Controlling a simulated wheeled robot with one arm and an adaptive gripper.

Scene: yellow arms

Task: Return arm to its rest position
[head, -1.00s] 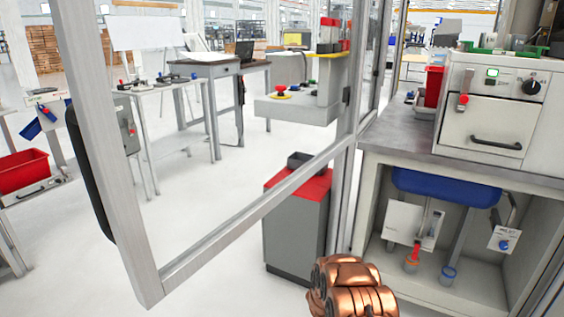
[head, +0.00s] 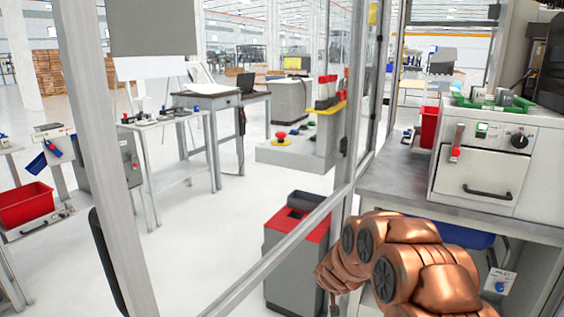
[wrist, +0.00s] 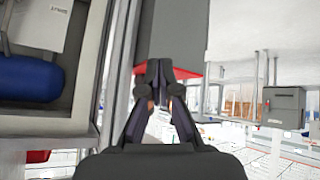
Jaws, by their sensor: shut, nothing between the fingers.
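My copper-coloured arm (head: 410,262) rises from the lower right of the head view and bends toward the left, in front of the cabinet under the counter. My gripper shows in the wrist view (wrist: 159,70), with its dark fingers together and nothing between them. In that view the fingertips lie over the red rim and grey side of the bin. The gripper's fingers cannot be made out in the head view.
A grey bin with a red top (head: 296,240) stands just left of my arm. A metal-framed glass panel (head: 290,216) crosses in front of it. A counter (head: 400,178) with a white oven-like unit (head: 485,165) is at right. Open white floor (head: 190,250) lies left.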

